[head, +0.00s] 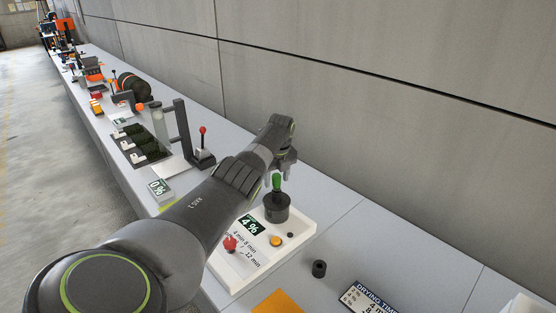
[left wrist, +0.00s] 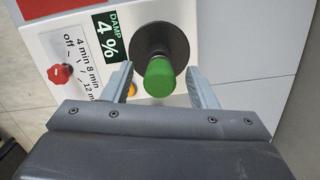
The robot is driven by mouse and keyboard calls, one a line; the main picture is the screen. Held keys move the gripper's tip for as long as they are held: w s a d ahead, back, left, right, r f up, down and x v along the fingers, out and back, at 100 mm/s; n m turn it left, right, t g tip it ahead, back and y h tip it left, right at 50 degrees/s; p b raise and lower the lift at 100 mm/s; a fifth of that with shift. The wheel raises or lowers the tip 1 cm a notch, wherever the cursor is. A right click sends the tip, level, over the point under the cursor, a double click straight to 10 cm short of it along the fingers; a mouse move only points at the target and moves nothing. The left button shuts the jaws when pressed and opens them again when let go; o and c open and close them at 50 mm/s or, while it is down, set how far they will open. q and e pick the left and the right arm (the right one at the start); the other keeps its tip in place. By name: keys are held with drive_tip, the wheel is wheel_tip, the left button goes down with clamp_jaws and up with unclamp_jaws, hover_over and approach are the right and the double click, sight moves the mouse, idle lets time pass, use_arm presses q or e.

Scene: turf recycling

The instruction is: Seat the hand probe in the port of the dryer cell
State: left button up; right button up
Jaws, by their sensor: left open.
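The dryer cell is a white unit (head: 300,234) with a "4 %" display, a red dial and an orange button. A green-handled piece, which looks like the hand probe (head: 277,182), stands upright at the round black part (head: 277,208) of the cell. In the left wrist view its green end (left wrist: 160,78) points toward me. My left gripper (head: 279,176) is open, its fingers on either side of the green handle. I cannot tell whether they touch it. How deep the probe sits is hidden. The right gripper is not in view.
A small black hollow cylinder (head: 319,269), a "DRYING TIME" card (head: 368,298) and an orange sheet (head: 278,302) lie at the front right. A stand with a red-knobbed lever (head: 202,143) is behind my arm. A grey wall (head: 400,90) runs along the bench.

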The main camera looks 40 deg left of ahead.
use_arm(q)
drive_tip(key=shift+r, duration=0.5)
wheel_tip(320, 180, up, 16)
drive_tip(key=d+b, duration=0.2)
drive_tip(key=shift+s+b, duration=0.4)
drive_tip(key=shift+f, duration=0.1)
